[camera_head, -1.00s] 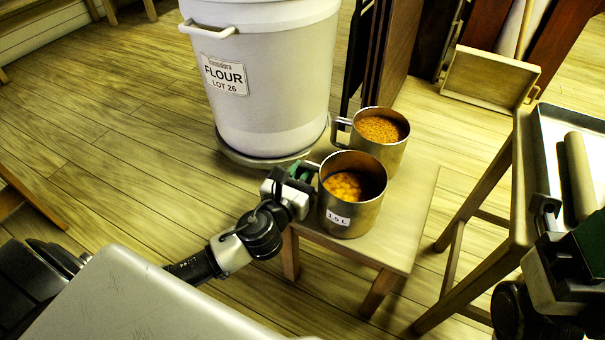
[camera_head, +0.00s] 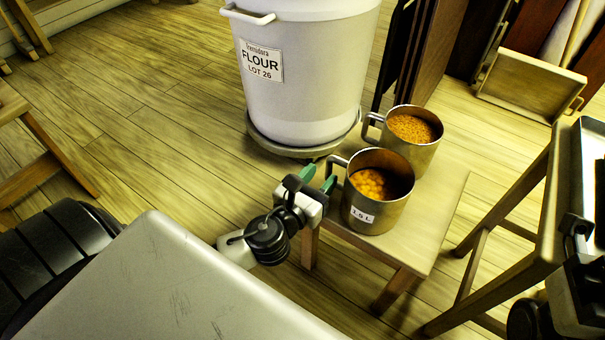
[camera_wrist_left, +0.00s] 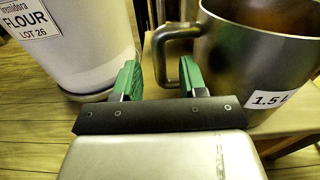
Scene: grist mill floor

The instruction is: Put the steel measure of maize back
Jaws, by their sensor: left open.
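Two steel measures with orange-yellow contents stand upright on a small wooden stool (camera_head: 436,245). The front measure (camera_head: 376,216) has a "1.5 L" label and coarser, rounder yellow pieces; the rear measure (camera_head: 424,155) holds finer orange grains. Which one is the maize is not certain. My left gripper (camera_head: 318,178) is open and empty, just left of the front measure, by its handle. In the left wrist view the handle (camera_wrist_left: 160,62) of the front measure (camera_wrist_left: 255,60) lies just beyond the green fingertips (camera_wrist_left: 158,78). My right gripper (camera_head: 578,228) is only partly in view at the right edge.
A white flour bin (camera_head: 305,95) on a round base (camera_head: 262,140) stands behind and left of the stool. A taller wooden table (camera_head: 560,190) with a metal tray (camera_head: 590,140) is at the right. A wooden box (camera_head: 530,85) lies behind. The floor at left is mostly clear.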

